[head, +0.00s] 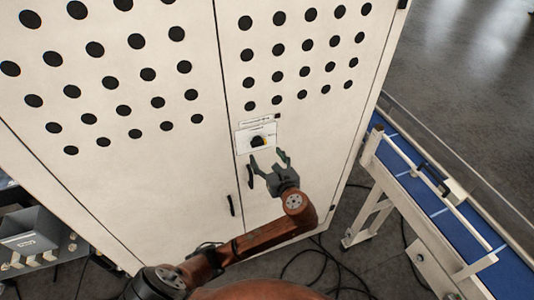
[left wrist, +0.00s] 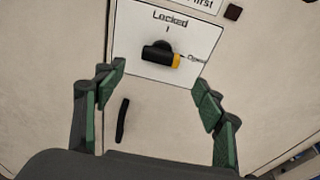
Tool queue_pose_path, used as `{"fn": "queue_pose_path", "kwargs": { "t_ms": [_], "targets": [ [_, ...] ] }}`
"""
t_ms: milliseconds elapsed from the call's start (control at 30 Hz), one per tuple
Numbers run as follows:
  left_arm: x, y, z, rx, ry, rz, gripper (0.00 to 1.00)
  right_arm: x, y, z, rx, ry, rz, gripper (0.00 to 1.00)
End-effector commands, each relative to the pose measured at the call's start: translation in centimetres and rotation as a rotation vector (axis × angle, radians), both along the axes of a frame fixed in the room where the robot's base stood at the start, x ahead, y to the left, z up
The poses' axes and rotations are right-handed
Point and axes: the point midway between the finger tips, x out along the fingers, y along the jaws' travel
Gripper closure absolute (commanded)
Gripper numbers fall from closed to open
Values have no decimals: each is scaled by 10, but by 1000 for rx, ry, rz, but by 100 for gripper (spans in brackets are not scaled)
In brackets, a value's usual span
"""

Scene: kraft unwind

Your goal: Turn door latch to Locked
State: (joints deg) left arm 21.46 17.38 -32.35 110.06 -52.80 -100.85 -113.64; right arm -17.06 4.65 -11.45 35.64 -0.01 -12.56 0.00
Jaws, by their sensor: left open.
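The door latch (head: 257,141) is a black knob with a yellow tip on a white plate on the cabinet's right door. In the left wrist view the latch (left wrist: 160,55) lies roughly level, its yellow tip pointing right at a partly hidden word that begins "Open". The word "Locked" stands above the knob on the plate (left wrist: 193,27). My left gripper (head: 269,158) is open and empty, just below the latch and apart from it. Its green-padded fingers (left wrist: 160,88) stand to either side below the knob. My right gripper is not in view.
A blue conveyor (head: 440,215) stands to the right. Cables (head: 318,268) lie on the floor. A grey bin (head: 35,230) is at the left.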

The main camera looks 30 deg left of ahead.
Motion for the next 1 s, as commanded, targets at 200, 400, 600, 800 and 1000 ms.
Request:
{"fn": "queue_pose_path", "kwargs": {
  "t_ms": [200, 400, 600, 800, 1000],
  "targets": [
    [9, 13, 4, 17, 3, 3, 36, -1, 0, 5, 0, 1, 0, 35],
    [29, 36, -2, 14, 3, 3, 36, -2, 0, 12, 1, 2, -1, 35],
    [43, 53, -8, 14, 3, 2, 36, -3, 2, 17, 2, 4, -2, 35],
    [48, 57, -10, 11, 1, 0, 36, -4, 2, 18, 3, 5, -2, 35],
    [48, 57, -10, 11, 2, 0, 37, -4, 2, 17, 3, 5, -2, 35]
  ]
}}
